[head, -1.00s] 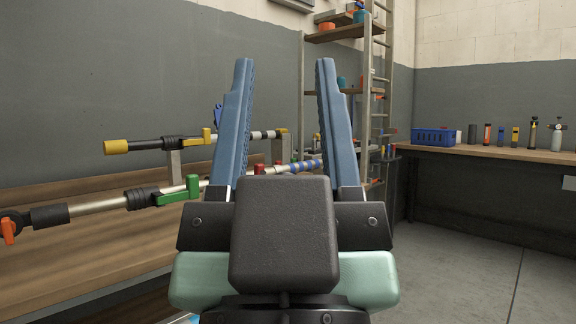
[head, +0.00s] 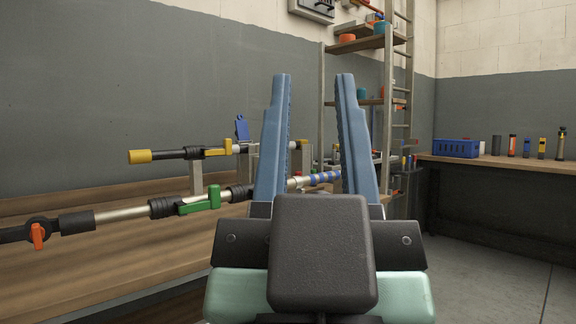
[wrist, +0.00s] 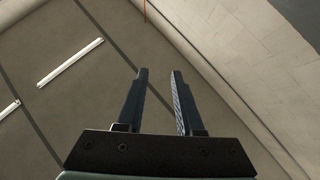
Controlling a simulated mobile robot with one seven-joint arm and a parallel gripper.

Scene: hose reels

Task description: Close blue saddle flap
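A blue flap (head: 242,128), which looks like the saddle flap, stands upright behind the upper hose nozzle in the head view. It is left of my gripper and clear of it. My gripper (head: 313,78) is in the foreground with its two blue fingers pointing up and apart. Nothing is between the fingers. In the wrist view my gripper (wrist: 160,72) is also open and empty, seen against wall and ceiling. The flap does not show in the wrist view, and its lower part is hidden behind the nozzle.
A yellow-tipped nozzle (head: 140,157) and a pipe with a green lever (head: 200,203) lie above the wooden bench (head: 120,265). A blue-banded pipe (head: 325,178) passes behind my fingers. A shelf rack (head: 365,45) stands behind. A blue crate (head: 456,148) sits on the right-hand bench.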

